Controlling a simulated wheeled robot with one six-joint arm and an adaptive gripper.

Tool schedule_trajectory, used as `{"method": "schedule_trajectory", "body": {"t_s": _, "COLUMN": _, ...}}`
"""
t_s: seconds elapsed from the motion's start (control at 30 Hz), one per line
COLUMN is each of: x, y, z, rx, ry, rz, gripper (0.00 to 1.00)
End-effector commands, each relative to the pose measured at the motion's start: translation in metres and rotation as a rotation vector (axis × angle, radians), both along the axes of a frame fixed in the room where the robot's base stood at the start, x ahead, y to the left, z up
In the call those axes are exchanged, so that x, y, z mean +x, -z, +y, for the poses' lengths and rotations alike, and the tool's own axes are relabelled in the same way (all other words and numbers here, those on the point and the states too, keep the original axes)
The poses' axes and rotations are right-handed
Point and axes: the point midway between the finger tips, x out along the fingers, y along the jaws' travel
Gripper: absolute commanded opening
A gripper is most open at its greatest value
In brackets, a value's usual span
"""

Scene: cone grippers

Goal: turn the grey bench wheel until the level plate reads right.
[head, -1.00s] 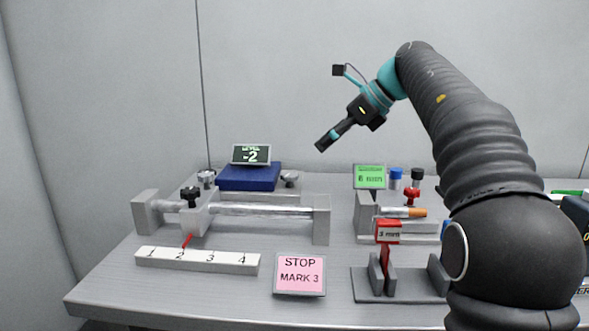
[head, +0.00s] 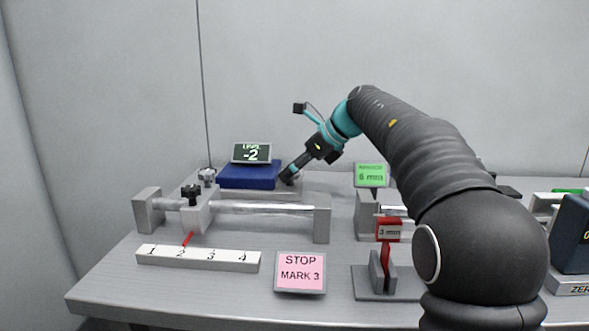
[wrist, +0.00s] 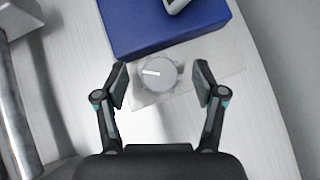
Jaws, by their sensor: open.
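The grey bench wheel (wrist: 158,74) is a small round knob with a white mark on its top, on a pale plate in front of the blue block. In the wrist view it lies between the fingertips of my gripper (wrist: 160,86), which is open with a gap on both sides. In the head view my gripper (head: 288,177) points down at the wheel and mostly hides it. The level plate (head: 251,153) is a dark display on the blue block (head: 248,176) and reads -2.
A slide rail (head: 265,209) with a black-knobbed carriage stands in front, its red pointer near 2 on the white scale (head: 198,259). A pink sign (head: 300,273) reads STOP MARK 3. Gauges and a green 6 mm sign (head: 371,175) stand right.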

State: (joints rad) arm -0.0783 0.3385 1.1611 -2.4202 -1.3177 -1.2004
Motion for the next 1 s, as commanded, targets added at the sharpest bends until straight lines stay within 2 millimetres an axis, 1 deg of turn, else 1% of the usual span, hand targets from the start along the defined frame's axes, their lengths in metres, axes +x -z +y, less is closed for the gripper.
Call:
{"method": "schedule_trajectory", "body": {"t_s": 0.1, "x": 0.0, "y": -0.0001, "z": -0.0001, "rx": 0.0, "ry": 0.0, "rz": 0.0, "gripper": 0.7}}
{"method": "schedule_trajectory", "body": {"t_s": 0.17, "x": -0.0001, "y": -0.0001, "z": -0.0001, "rx": 0.0, "ry": 0.0, "rz": 0.0, "gripper": 0.55}}
{"method": "schedule_trajectory", "body": {"t_s": 0.2, "x": -0.0001, "y": -0.0001, "z": -0.0001, "rx": 0.0, "ry": 0.0, "rz": 0.0, "gripper": 0.45}}
{"method": "schedule_trajectory", "body": {"t_s": 0.27, "x": -0.0001, "y": -0.0002, "z": -0.0002, "rx": 0.0, "ry": 0.0, "rz": 0.0, "gripper": 0.3}}
{"method": "schedule_trajectory", "body": {"t_s": 0.3, "x": -0.0001, "y": -0.0002, "z": -0.0002, "rx": 0.0, "ry": 0.0, "rz": 0.0, "gripper": 0.2}}
{"method": "schedule_trajectory", "body": {"t_s": 0.33, "x": -0.0001, "y": -0.0002, "z": -0.0002, "rx": 0.0, "ry": 0.0, "rz": 0.0, "gripper": 0.12}}
{"method": "schedule_trajectory", "body": {"t_s": 0.37, "x": -0.0001, "y": -0.0002, "z": -0.0002, "rx": 0.0, "ry": 0.0, "rz": 0.0, "gripper": 0.1}}
{"method": "schedule_trajectory", "body": {"t_s": 0.57, "x": -0.0013, "y": -0.0011, "z": 0.0004, "rx": 0.0, "ry": 0.035, "rz": 0.001, "gripper": 0.1}}
{"method": "schedule_trajectory", "body": {"t_s": 0.83, "x": -0.004, "y": -0.0006, "z": 0.0021, "rx": -0.002, "ry": 0.272, "rz": 0.001, "gripper": 0.1}}
{"method": "schedule_trajectory", "body": {"t_s": 1.0, "x": -0.0041, "y": -0.0002, "z": 0.0022, "rx": -0.002, "ry": 0.373, "rz": 0.0, "gripper": 0.1}}
